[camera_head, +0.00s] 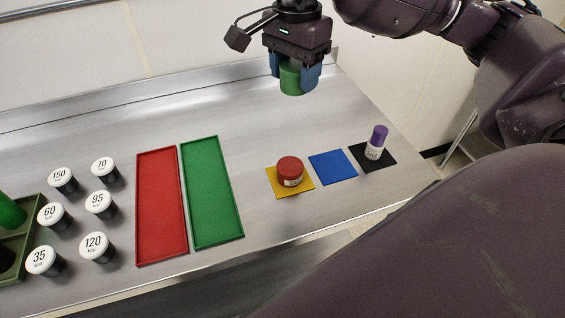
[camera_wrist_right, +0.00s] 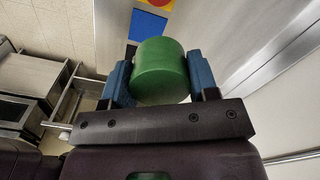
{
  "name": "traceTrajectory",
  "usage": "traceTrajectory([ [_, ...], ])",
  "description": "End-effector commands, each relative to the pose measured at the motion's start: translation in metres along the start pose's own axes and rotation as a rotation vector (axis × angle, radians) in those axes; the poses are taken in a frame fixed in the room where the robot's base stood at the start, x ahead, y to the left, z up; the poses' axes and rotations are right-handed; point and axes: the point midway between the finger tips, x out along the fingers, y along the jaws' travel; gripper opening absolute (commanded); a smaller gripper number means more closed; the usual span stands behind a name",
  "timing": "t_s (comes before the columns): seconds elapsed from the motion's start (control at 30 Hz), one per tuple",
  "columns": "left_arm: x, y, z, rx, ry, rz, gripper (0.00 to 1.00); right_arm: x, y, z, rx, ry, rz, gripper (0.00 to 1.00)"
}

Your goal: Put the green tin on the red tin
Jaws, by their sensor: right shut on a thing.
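The green tin (camera_head: 291,79) is held between the blue fingers of my right gripper (camera_head: 295,73), raised above the back part of the steel counter. The green tin also fills the space between the fingers in the right wrist view (camera_wrist_right: 160,70). The red tin (camera_head: 290,170) stands upright on the yellow mat (camera_head: 276,190), in front of and below my right gripper, with nothing on top of it. In the right wrist view a bit of the red tin (camera_wrist_right: 158,2) shows at the top edge. My left gripper is not in view.
A blue mat (camera_head: 333,167) lies empty beside the yellow mat. A purple-capped bottle (camera_head: 376,142) stands on a black mat (camera_head: 384,161). Red (camera_head: 161,207) and green (camera_head: 212,192) trays lie empty to the left. Several white-lidded jars (camera_head: 98,204) stand farther left.

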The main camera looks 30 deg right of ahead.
Motion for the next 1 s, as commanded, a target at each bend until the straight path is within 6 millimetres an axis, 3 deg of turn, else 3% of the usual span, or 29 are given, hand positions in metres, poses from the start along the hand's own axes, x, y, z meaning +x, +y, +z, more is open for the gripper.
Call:
traceTrajectory([
  [0.27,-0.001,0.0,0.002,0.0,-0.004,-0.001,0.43,0.007,0.004,0.004,-0.018,0.0,0.003,0.27],
  [0.8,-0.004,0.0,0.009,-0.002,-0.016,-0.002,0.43,0.119,0.005,0.005,-0.022,-0.002,0.006,0.27],
  [1.0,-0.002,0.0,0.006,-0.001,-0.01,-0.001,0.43,0.15,0.004,0.004,-0.023,0.0,0.002,0.27],
])
